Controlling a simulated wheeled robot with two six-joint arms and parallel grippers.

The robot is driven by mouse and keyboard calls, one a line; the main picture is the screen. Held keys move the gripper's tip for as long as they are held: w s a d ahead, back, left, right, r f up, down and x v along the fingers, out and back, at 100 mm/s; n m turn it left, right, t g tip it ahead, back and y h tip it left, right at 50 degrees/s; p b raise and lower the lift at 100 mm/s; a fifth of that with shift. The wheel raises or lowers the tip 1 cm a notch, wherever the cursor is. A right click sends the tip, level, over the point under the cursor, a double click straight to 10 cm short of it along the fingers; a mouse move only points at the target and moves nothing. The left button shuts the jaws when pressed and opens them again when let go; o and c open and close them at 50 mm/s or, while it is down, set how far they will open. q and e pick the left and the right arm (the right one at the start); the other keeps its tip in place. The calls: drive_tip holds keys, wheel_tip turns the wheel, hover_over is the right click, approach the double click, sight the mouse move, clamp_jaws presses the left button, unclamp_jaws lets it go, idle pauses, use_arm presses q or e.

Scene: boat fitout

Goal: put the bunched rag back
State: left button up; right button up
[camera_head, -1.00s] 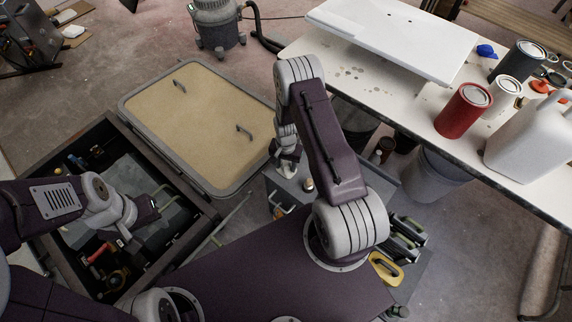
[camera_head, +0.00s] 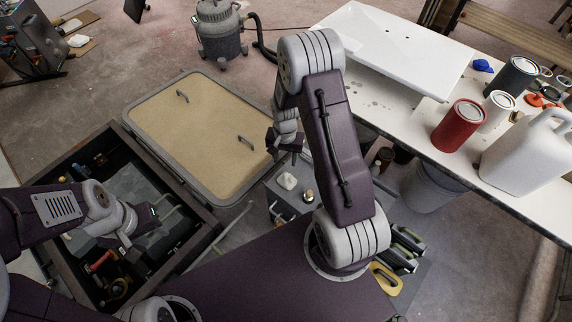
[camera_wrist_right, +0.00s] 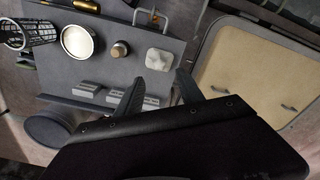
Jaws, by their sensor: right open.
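The bunched rag, a small whitish crumpled lump (camera_head: 287,181), sits on the grey top of a low cart (camera_head: 298,207). In the right wrist view the rag (camera_wrist_right: 158,59) lies near the cart top's edge, just beyond my right fingertips. My right gripper (camera_head: 287,150) is above and behind the rag in the head view; in the wrist view its two fingers (camera_wrist_right: 160,84) are spread with nothing between them, apart from the rag. My left gripper (camera_head: 147,218) hangs over the dark open drawer at left; its fingers are not clear.
A small capped cylinder (camera_head: 308,196) stands beside the rag. The wrist view shows a round tin (camera_wrist_right: 77,41), a mesh cup (camera_wrist_right: 32,33) and grey blocks (camera_wrist_right: 118,98) on the cart. A tan hatch panel (camera_head: 195,125) lies behind. A worktable (camera_head: 400,125) with cans stands at right.

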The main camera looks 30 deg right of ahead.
drive_tip(key=s+a+r+n, duration=0.3)
drive_tip(key=s+r+n, duration=0.1)
drive_tip(key=s+r, duration=0.2)
drive_tip(key=s+a+r+n+t, duration=0.1)
drive_tip(key=s+a+r+n, duration=0.2)
drive_tip(key=s+r, duration=0.3)
drive_tip(key=shift+a+r+n, duration=0.2)
drive_tip(key=shift+r+n, duration=0.2)
drive_tip(key=shift+r, duration=0.4)
wheel_tip(320, 180, up, 11)
drive_tip(key=p, duration=1.1)
drive_tip(key=shift+r, duration=0.1)
